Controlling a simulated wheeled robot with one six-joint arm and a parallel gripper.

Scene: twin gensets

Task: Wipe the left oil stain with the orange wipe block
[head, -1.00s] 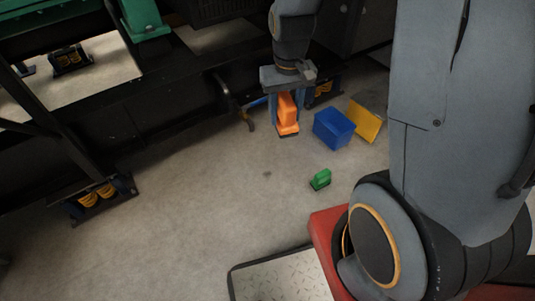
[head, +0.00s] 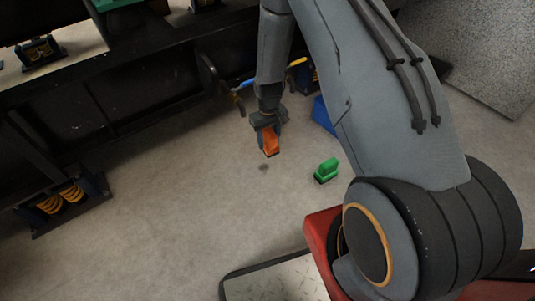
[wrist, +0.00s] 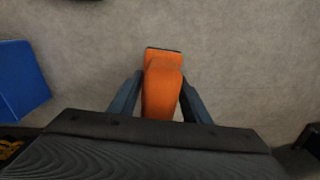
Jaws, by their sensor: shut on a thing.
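The orange wipe block (head: 271,146) hangs below my gripper (head: 270,131) in the head view. In the wrist view the block (wrist: 162,85) sits between the two fingers of my gripper (wrist: 161,92), which are shut on it. A small dark stain (head: 263,167) lies on the grey floor, just below the block in the head picture. I cannot tell how high the block is above the floor. No stain can be made out in the wrist view.
A green block (head: 326,171) stands on the floor right of the stain. A blue bin (head: 323,116) is partly hidden behind my arm; it also shows in the wrist view (wrist: 20,80). A black genset frame (head: 130,95) runs along the back. Floor left of the stain is clear.

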